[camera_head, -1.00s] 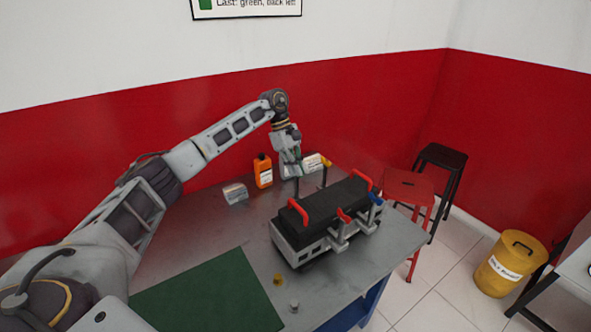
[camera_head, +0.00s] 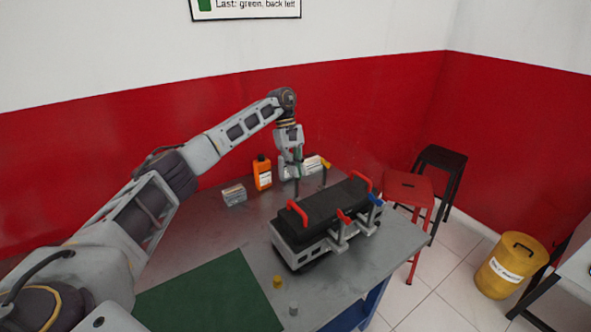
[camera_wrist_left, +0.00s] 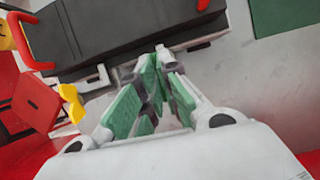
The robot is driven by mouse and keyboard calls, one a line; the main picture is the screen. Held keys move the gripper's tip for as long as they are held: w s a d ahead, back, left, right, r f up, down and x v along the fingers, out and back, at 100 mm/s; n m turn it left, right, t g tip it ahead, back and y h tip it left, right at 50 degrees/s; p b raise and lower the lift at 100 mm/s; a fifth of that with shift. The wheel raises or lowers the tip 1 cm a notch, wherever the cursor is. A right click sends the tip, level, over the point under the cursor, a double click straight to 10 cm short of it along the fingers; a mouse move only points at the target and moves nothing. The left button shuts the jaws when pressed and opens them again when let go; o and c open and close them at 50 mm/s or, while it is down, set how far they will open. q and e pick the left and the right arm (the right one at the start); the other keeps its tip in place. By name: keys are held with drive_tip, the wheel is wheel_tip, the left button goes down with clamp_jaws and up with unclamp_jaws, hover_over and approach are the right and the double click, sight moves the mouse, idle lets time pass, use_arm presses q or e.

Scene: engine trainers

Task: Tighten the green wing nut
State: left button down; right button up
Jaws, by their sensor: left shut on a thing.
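The engine trainer (camera_head: 330,213), a black cover on a grey block with red handles, stands on the table. My left gripper (camera_head: 297,180) points down at its back left corner; in the left wrist view its green-padded fingers (camera_wrist_left: 160,62) are closed together beside the block. The green wing nut cannot be told apart from the green pads; it is hidden at the fingertips. A yellow wing nut (camera_head: 326,164) sits on a post at the back, also in the left wrist view (camera_wrist_left: 71,102). A red wing nut (camera_head: 343,216) and a blue one (camera_head: 375,199) are along the front. My right gripper is out of view.
An orange bottle (camera_head: 262,172), a grey box (camera_head: 234,194) and a white box (camera_head: 312,163) stand behind or left of the trainer. A green mat (camera_head: 208,295) and two small pieces lie in front. A red stool (camera_head: 409,187) stands right of the table.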

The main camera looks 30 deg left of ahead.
use_arm(q)
drive_tip(key=shift+f, duration=0.15)
drive_tip(key=c, duration=1.6)
unclamp_jaws()
drive_tip(key=shift+c, duration=0.2)
drive_tip(key=v, duration=1.2)
drive_tip(key=shift+d, duration=0.1)
